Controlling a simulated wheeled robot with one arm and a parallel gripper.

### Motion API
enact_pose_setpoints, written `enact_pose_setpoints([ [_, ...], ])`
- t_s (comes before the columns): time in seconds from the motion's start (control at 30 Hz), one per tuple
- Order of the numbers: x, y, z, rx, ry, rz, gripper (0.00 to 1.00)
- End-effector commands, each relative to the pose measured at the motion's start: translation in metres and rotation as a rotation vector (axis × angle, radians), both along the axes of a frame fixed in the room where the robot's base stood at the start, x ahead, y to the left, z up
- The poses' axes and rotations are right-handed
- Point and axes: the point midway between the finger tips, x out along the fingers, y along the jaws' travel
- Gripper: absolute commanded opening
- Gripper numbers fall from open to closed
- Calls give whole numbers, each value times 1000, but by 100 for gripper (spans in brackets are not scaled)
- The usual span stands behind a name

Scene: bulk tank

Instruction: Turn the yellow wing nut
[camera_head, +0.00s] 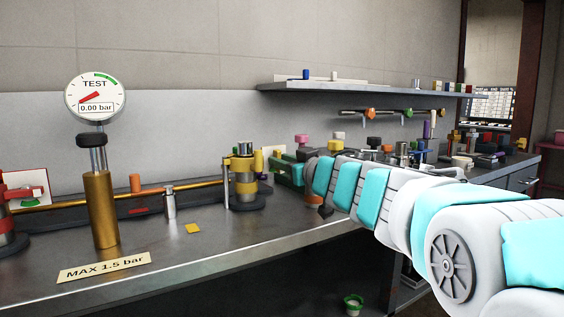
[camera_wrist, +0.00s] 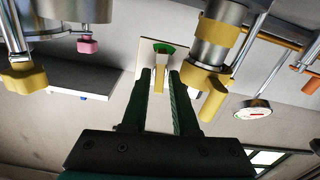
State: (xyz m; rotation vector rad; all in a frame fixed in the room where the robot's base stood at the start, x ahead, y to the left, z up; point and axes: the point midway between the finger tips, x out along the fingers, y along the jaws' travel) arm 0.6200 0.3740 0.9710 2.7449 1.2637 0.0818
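A metal fixture with yellow parts (camera_head: 243,187) stands on the bench in the head view, on a dark round base. I cannot tell which of its yellow parts is the wing nut in that view. In the wrist view a yellow winged piece (camera_wrist: 213,86) sits on a metal cylinder, just right of the right finger and outside the finger gap. Another yellow piece (camera_wrist: 24,76) is at the far left. My gripper (camera_wrist: 160,75) has two dark green fingers standing apart, with nothing seen gripped between them. In the head view my green gripper (camera_head: 288,172) is just right of the fixture.
A white card (camera_wrist: 150,58) with green and yellow marks shows behind the fingertips. A brass post with a TEST gauge (camera_head: 95,96) reading 0.00 bar stands at left. Several small fittings crowd the bench beyond my arm.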

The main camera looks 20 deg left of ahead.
Motion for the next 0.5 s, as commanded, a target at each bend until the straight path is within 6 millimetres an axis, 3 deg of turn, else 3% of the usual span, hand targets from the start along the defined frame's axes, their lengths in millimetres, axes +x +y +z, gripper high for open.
enact_pose_setpoints([
  [0.33,4,4,0,0,0,0,28],
  [0.5,4,4,0,0,0,0,8],
])
